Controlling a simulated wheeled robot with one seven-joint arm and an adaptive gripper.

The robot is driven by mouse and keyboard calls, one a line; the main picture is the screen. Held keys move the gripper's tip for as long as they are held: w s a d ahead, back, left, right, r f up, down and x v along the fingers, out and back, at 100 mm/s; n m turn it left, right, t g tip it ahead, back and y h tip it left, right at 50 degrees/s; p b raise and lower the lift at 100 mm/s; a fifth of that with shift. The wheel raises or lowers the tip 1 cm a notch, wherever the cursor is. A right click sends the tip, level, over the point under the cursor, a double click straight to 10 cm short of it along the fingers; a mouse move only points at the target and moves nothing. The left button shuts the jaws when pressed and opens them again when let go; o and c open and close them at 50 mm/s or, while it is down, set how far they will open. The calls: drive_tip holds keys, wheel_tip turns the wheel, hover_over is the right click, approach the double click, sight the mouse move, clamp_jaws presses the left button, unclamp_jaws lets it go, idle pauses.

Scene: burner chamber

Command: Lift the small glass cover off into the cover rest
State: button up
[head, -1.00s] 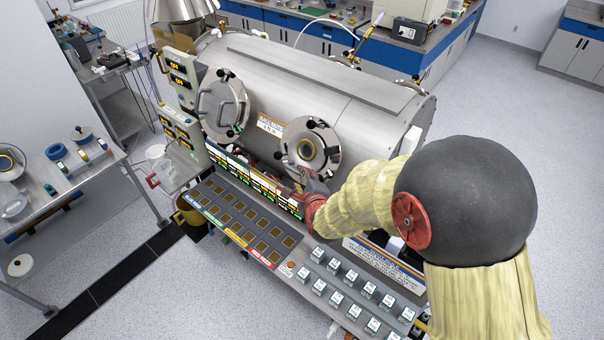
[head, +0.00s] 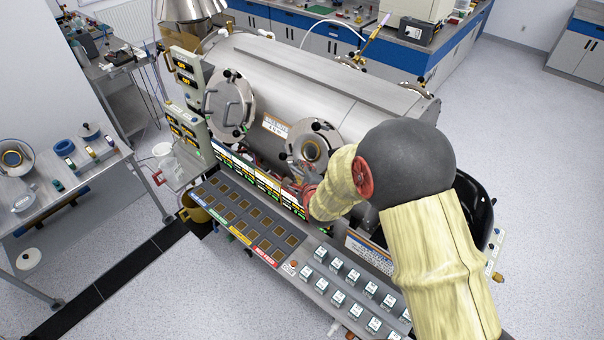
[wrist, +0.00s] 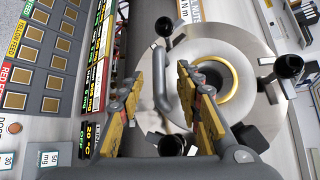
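The small glass cover (head: 311,150) is a round metal flange with a yellow-ringed window, closed on the front of the steel chamber. It also shows in the wrist view (wrist: 238,52), with black knobs around its rim and a grey bar handle (wrist: 160,78) on its left side. My gripper (wrist: 170,62) is open, with yellow-padded fingers pointing at the cover. The handle appears in the gap between the fingers, but I cannot tell whether it lies between them in depth. I cannot make out the cover rest for certain.
A larger round door (head: 229,104) sits left on the chamber (head: 310,75). A panel of square pads (head: 245,215) and labelled blocks (head: 345,285) lies below. A side bench (head: 75,185) at left holds a ringed metal disc (head: 14,157).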

drive_tip(key=shift+c, duration=0.5)
drive_tip(key=c, duration=0.7)
clamp_jaws()
drive_tip(key=shift+o, duration=0.9)
unclamp_jaws()
drive_tip(key=shift+r, duration=0.1)
clamp_jaws()
drive_tip(key=shift+s+a+b, duration=0.3)
drive_tip(key=shift+s, duration=0.05)
drive_tip(key=shift+s+a+r, duration=0.1)
drive_tip(key=shift+s+r, duration=0.05)
